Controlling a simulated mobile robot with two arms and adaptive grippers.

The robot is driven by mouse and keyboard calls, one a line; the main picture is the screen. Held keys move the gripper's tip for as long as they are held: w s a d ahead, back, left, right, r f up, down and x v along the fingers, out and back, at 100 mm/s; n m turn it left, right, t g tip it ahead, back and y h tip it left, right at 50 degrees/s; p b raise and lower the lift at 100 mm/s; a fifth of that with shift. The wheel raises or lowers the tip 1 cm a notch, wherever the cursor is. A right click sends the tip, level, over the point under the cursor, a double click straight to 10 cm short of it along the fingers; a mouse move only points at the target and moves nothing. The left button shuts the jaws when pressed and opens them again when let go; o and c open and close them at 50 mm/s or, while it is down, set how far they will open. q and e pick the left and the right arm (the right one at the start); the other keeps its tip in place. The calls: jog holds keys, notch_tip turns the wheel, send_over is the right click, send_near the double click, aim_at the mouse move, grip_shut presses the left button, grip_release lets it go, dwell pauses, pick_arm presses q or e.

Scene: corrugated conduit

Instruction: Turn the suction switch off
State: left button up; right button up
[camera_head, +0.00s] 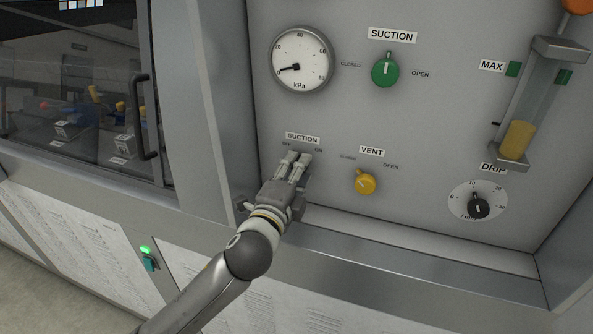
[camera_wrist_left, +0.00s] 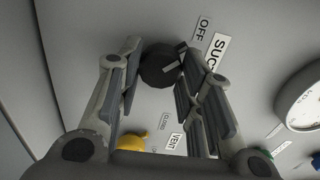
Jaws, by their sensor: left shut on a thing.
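The suction switch (camera_wrist_left: 158,66) is a dark round knob with a bar across it, between the fingertips in the left wrist view. Its OFF label (camera_wrist_left: 203,29) is close beside it. How far the knob is turned is hard to tell. In the head view my left gripper (camera_head: 297,160) covers the knob, just below the lower SUCTION label (camera_head: 302,138). The gripper also shows in the left wrist view (camera_wrist_left: 160,58), its two fingers on either side of the knob and shut on it. My right gripper is not in view.
The yellow VENT knob (camera_head: 365,183) is close to the right of my gripper. The green suction valve knob (camera_head: 385,71), the kPa gauge (camera_head: 302,59) and the black DRIP dial (camera_head: 478,206) are on the same panel. A metal ledge (camera_head: 400,246) runs below the panel.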

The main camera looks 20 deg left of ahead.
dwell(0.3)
pick_arm(q)
jog(key=o, duration=1)
jog(key=shift+o, duration=0.2)
jog(key=s, duration=1.2)
jog(key=shift+a, duration=0.25)
